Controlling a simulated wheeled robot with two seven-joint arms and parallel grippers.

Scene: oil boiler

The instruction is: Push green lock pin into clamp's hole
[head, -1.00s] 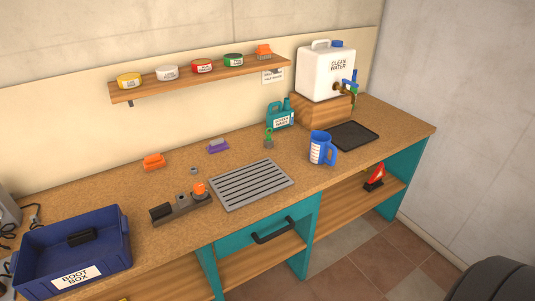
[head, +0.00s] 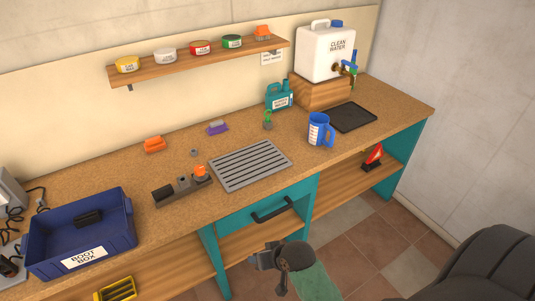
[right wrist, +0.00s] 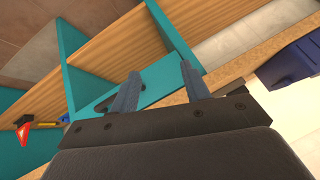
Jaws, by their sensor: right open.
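A small green piece with a ring-like top (head: 267,118) stands on the counter; it may be the lock pin, but it is too small to tell. A dark grey fixture (head: 172,194) with an orange knob (head: 200,171) lies left of the grated plate; I cannot tell whether it is the clamp, and no hole is clear. My right gripper (right wrist: 158,90) is open and empty in the right wrist view, in front of the teal bench and well away from the counter's small parts. A dark part of mine (head: 285,255) shows low in the head view. My left gripper is not identifiable.
A grey grated plate (head: 248,166), blue jug (head: 318,130), purple piece (head: 217,127) and orange piece (head: 154,145) are on the counter. The blue boot box (head: 118,249) is at left. A drawer handle (head: 272,210) sticks out in front. A water tank (head: 325,55) stands at back right.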

